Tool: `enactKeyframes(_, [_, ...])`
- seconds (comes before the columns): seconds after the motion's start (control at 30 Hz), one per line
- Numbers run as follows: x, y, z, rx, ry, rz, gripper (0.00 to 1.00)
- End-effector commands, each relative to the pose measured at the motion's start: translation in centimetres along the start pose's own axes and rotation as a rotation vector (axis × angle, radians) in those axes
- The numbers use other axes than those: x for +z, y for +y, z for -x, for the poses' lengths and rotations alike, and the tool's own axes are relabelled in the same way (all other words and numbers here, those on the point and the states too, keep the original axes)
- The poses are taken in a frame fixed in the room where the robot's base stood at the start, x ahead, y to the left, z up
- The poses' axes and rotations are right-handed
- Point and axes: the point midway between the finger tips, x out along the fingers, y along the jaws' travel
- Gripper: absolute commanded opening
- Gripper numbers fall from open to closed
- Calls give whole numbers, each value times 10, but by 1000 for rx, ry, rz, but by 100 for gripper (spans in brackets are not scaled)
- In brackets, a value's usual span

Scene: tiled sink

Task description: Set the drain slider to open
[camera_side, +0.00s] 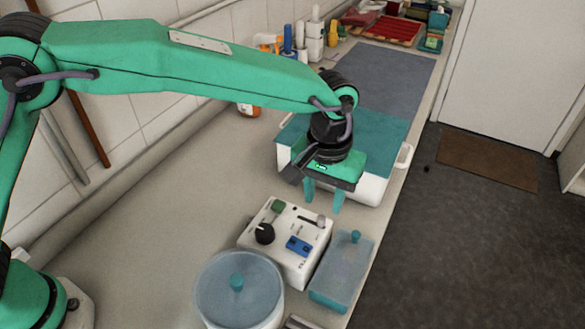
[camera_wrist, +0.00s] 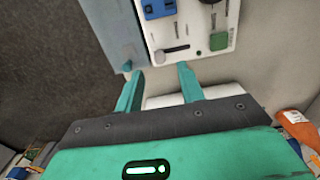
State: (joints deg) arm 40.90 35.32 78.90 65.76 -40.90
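A white control box (camera_side: 273,246) stands on the counter, with a slider (camera_side: 319,221) near its far right corner. The slider's dark knob sits at the right end of its slot in the side view; in the wrist view the slider (camera_wrist: 158,57) has its knob at the slot's left end. Labels are too small to read. The box also bears a black dial (camera_side: 265,233), a green block (camera_side: 278,205) and a blue switch (camera_side: 298,245). My gripper (camera_side: 323,198) is open and empty, above and just behind the slider. In the wrist view my gripper's fingertips (camera_wrist: 160,71) lie just short of it.
A lidded blue box (camera_side: 342,272) stands right of the control box. A round pot with a blue lid (camera_side: 262,285) is in front. A white tub with a teal cover (camera_side: 385,135) stands behind, under my wrist. The counter left of the box is clear.

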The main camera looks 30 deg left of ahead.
Motion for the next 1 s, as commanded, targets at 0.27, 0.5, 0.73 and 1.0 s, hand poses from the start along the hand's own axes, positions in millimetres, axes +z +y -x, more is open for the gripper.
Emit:
enactKeyframes(0.27, [0, 0, -35, -2, -2, 0, 38])
enactKeyframes(0.5, [0, 0, -50, 0, 0, 0, 38])
enactKeyframes(0.73, [0, 0, -51, 0, 0, 0, 38])
enactKeyframes(1.0, [0, 0, -51, 0, 0, 0, 0])
